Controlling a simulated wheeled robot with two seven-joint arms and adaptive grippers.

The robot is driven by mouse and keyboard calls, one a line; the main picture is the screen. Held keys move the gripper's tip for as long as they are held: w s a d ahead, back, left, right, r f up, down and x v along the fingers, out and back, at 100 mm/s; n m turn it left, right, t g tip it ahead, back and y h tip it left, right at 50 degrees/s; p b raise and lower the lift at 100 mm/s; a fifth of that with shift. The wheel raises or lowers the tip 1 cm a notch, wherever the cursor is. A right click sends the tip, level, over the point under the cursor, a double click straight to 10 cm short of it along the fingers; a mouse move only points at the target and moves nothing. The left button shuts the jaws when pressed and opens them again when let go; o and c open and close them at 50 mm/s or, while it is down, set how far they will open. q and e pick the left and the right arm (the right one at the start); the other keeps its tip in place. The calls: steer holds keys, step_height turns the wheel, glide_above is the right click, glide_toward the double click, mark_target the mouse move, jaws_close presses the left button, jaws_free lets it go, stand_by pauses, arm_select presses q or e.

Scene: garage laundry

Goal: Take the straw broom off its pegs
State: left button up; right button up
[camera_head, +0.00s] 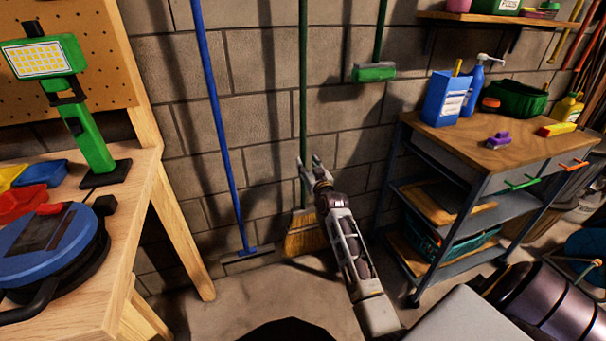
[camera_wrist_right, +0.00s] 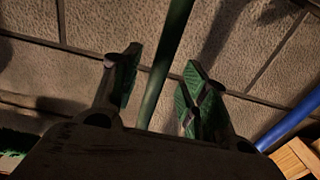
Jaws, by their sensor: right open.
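The straw broom hangs upright against the block wall, with a long green handle (camera_head: 303,90) and straw bristles (camera_head: 304,236) near the floor. My right gripper (camera_head: 309,168) is at the lower part of the handle, just above the bristles. In the right wrist view the gripper (camera_wrist_right: 160,88) is open, and the green handle (camera_wrist_right: 168,60) runs between its two green-padded fingers, with a gap on each side. My forearm hides part of the bristles' right side. The pegs cannot be seen. My left gripper is not in view.
A blue-handled tool (camera_head: 218,120) hangs left of the broom, and a green brush head (camera_head: 374,72) hangs to its right. A wooden workbench (camera_head: 150,185) stands at left. A shelved cart (camera_head: 470,150) stands at right. The floor between is mostly clear.

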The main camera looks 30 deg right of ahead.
mark_target(304, 159)
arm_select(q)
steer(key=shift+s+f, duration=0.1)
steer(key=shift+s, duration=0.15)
arm_select(e)
steer(key=shift+w, duration=0.1)
steer(key=shift+w, duration=0.45)
steer(key=shift+w+d+b, duration=0.15)
steer(key=shift+w+b, duration=0.35)
steer(key=shift+w, duration=0.1)
steer(key=shift+w+r, duration=0.1)
steer(key=shift+w, duration=0.15)
steer(key=shift+b+x, duration=0.55)
steer(key=shift+x, duration=0.6)
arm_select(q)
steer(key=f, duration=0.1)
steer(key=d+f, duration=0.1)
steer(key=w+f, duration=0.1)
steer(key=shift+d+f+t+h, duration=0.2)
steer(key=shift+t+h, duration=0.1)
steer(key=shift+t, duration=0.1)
arm_select(e)
steer(key=shift+w, duration=0.15)
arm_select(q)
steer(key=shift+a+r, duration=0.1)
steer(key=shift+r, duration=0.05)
